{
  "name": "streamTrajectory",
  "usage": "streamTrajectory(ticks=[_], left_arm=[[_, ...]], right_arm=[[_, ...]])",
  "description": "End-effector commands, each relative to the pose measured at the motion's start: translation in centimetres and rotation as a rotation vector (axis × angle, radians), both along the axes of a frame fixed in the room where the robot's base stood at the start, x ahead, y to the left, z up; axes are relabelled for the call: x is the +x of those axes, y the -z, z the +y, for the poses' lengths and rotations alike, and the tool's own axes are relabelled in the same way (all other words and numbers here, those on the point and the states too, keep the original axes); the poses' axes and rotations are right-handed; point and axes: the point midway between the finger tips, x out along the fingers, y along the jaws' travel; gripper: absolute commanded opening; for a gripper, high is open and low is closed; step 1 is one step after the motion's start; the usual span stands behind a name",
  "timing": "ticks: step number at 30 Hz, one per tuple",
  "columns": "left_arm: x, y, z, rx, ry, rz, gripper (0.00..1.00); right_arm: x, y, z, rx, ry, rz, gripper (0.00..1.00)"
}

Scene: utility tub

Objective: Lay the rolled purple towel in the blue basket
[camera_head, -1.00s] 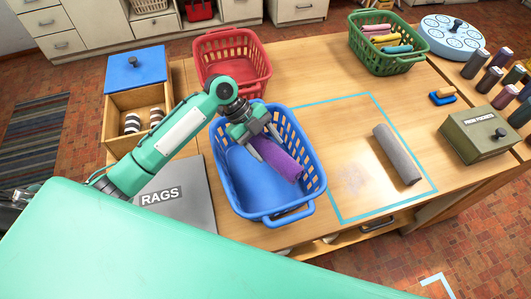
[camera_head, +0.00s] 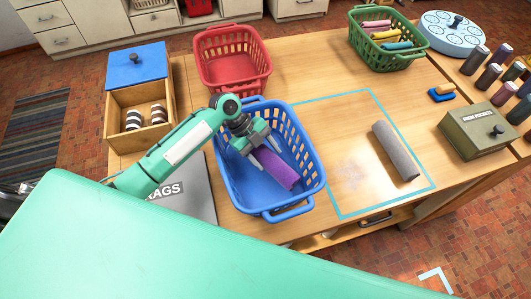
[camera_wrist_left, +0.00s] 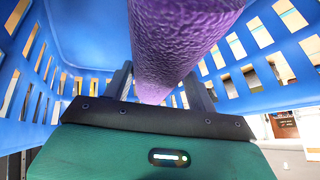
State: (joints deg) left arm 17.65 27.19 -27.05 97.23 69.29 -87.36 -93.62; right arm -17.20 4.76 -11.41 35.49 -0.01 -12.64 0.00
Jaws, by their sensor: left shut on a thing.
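The rolled purple towel (camera_head: 277,170) is inside the blue basket (camera_head: 297,205), low down between its walls. My left gripper (camera_head: 264,154) reaches into the basket from above and is shut on the towel near its far end. In the left wrist view the purple towel (camera_wrist_left: 180,40) runs between the fingers, with blue basket walls (camera_wrist_left: 85,25) on both sides. I cannot tell whether the towel touches the basket floor. My right gripper is not in view.
A red basket (camera_head: 232,68) stands just behind the blue one. A grey roll (camera_head: 396,152) lies inside a light-blue taped outline on the right. A wooden box with a blue lid (camera_head: 137,62) is at the left, and a grey RAGS panel (camera_head: 196,196) lies left of the basket.

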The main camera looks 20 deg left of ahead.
Motion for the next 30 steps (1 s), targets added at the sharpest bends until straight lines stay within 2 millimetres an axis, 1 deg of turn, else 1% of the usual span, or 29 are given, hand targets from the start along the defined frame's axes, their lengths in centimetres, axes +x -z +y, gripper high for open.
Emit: streamTrajectory(ticks=[6,9,10,12,13,22,25,27,29,30], left_arm=[[0.0,0.7,0.0,0.000,0.001,-0.001,0.26],[0.0,0.6,0.0,-0.001,0.000,-0.001,0.26],[0.0,0.6,0.0,0.000,0.000,0.000,0.63],[0.0,0.6,0.0,0.000,0.000,0.000,0.77],[0.0,0.6,0.0,0.000,0.000,0.000,0.79],[0.0,0.5,0.0,0.000,0.000,0.000,0.79],[0.0,-0.2,0.0,-0.001,-0.001,-0.001,0.79],[0.0,-1.0,0.0,-0.001,-0.001,-0.001,0.79],[0.3,-1.2,0.9,0.003,-0.001,-0.003,0.79],[0.4,-1.9,1.4,0.003,-0.001,-0.007,0.79]], right_arm=[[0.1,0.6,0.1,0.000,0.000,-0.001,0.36],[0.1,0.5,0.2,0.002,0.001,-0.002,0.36],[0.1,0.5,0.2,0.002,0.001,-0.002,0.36],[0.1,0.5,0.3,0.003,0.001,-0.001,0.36],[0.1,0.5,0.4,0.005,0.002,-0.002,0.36],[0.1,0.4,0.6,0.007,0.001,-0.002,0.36],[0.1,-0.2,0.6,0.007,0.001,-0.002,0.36],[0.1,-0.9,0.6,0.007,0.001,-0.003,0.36],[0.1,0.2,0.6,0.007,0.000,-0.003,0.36],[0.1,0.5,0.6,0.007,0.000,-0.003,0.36]])
